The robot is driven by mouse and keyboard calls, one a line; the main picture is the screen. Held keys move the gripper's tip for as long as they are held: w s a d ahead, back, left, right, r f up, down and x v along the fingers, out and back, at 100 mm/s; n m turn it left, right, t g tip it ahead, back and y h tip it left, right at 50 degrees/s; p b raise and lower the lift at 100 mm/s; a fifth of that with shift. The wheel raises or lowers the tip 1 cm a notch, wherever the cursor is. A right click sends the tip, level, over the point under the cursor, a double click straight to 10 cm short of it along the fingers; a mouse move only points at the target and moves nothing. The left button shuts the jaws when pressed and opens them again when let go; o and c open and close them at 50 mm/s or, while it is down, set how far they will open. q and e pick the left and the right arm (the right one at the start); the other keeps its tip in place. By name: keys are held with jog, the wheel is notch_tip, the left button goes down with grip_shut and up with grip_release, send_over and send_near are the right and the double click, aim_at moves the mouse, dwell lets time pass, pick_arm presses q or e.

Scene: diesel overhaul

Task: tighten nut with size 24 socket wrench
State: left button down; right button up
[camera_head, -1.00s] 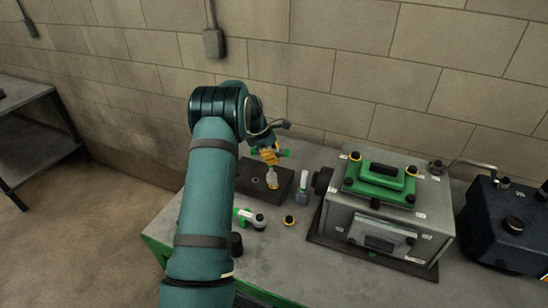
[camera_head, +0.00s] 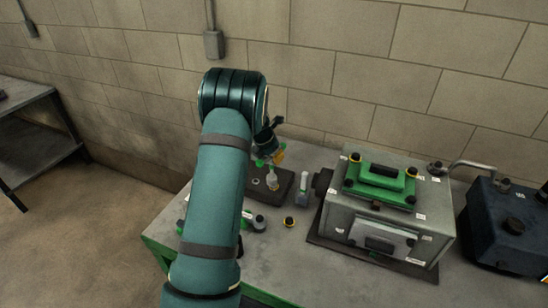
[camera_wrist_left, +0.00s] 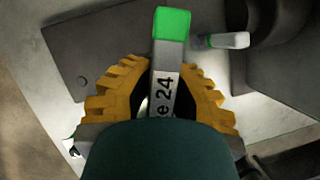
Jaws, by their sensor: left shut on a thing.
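My left gripper (camera_head: 270,160) hangs over the dark plate (camera_head: 285,190) on the bench, behind my arm. In the left wrist view, its yellow ribbed fingers (camera_wrist_left: 158,95) are shut around the size 24 socket wrench (camera_wrist_left: 172,30). The wrench has a grey handle with a green end and a label on which "e 24" can be read. In the head view, a small pale upright piece (camera_head: 272,183) shows below the gripper at the plate; I cannot tell whether the wrench touches it. I cannot make out the nut clearly. My right gripper is not in view.
A grey and green tool (camera_head: 303,188) stands right of the plate. Another white and green tool (camera_head: 257,222) lies in front, beside a small yellow-and-black part (camera_head: 289,222). A grey machine housing with a green cover (camera_head: 380,182) and a dark blue unit (camera_head: 505,225) fill the right.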

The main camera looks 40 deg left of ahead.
pick_arm(q)
jog(key=n+y, duration=0.2)
jog(key=n, duration=0.3)
jog(key=shift+w+n, duration=0.15)
jog(key=shift+n, duration=0.15)
jog(key=shift+w+a+n+g+y, duration=0.1)
jog(key=shift+n+g+y, duration=0.3)
jog(key=shift+n, duration=0.8)
jog(key=shift+a+n+g+y, duration=0.1)
jog(key=shift+n+g+y, duration=0.3)
jog(key=shift+n, duration=0.8)
jog(key=shift+a, duration=0.2)
jog(key=shift+f, duration=0.1)
